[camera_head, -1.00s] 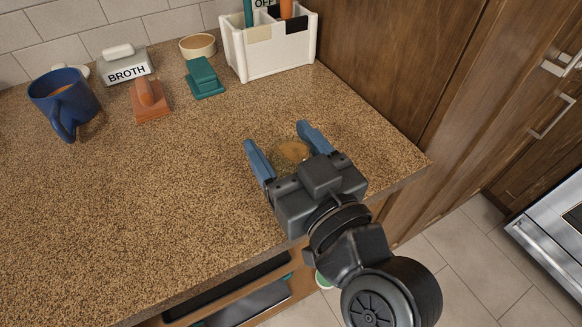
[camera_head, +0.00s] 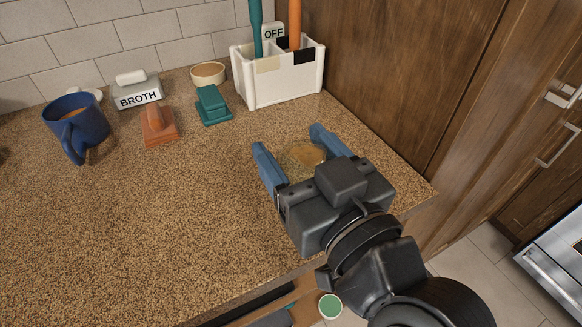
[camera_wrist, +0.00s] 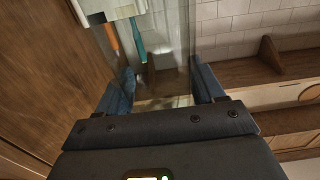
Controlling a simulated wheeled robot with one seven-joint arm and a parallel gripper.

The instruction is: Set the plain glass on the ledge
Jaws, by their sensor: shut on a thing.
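A clear see-through glass (camera_head: 304,155) is between the blue fingers of my gripper (camera_head: 289,142), with a brownish amber patch showing in it. My gripper is shut on the glass over the right part of the speckled counter. I cannot tell whether its base touches the counter. In the wrist view the glass (camera_wrist: 160,85) is a faint transparent shape between the fingers (camera_wrist: 163,70). A wooden ledge (camera_wrist: 245,72) runs along the tiled wall at the right of the wrist view; the head view does not show it.
A white utensil holder (camera_head: 275,85) stands at the back right beside the wooden cabinet side (camera_head: 400,70). A blue mug (camera_head: 78,125), BROTH container (camera_head: 138,95), orange block (camera_head: 159,127), green block (camera_head: 213,106) and cream bowl (camera_head: 208,73) stand farther left. The front-left counter (camera_head: 130,220) is clear.

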